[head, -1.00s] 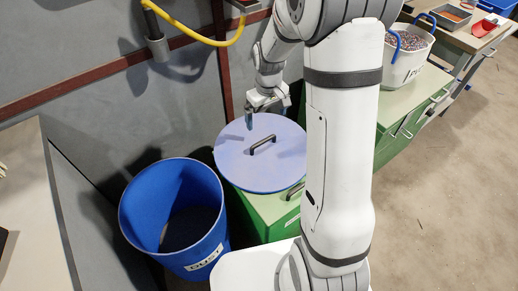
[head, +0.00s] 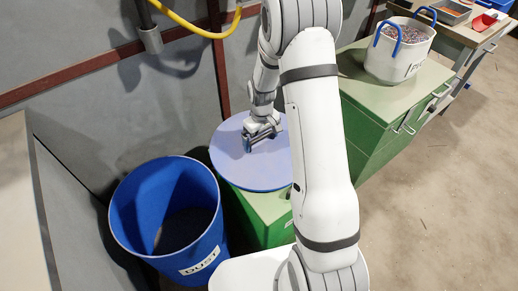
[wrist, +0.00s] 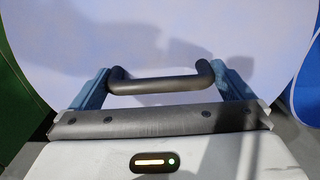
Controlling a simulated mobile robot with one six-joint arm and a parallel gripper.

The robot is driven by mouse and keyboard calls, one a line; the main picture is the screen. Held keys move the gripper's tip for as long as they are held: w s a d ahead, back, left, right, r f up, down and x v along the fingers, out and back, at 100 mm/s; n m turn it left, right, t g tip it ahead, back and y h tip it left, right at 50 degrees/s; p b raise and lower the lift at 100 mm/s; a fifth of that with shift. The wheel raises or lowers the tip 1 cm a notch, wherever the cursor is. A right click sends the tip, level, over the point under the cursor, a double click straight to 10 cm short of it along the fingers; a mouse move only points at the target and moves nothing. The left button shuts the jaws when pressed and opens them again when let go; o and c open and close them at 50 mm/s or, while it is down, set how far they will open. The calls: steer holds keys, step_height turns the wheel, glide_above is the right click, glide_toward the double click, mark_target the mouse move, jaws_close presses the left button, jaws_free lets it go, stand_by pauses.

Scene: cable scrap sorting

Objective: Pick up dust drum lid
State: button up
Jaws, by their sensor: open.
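The dust drum lid (head: 232,170) is a round, pale blue-violet disc lying flat on a green cabinet. Its black bar handle (wrist: 160,80) shows in the wrist view, running across between my two fingers. My gripper (head: 262,140) is over the lid's middle with its fingers pointing down. In the wrist view my gripper (wrist: 162,88) is open, one blue finger at each end of the handle. The fingers look very close to the handle's ends; I cannot tell whether they touch. In the head view my gripper hides the handle.
The open blue drum (head: 128,215) labelled DUST stands left of the green cabinet (head: 265,215). A grey wall is behind. A white tub (head: 400,52) with blue handles stands on another green cabinet (head: 372,90) to the right. Clear floor lies at the right.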

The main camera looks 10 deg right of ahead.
steer(key=shift+f, duration=0.1)
steer(key=shift+c, duration=0.2)
steer(key=c, duration=1)
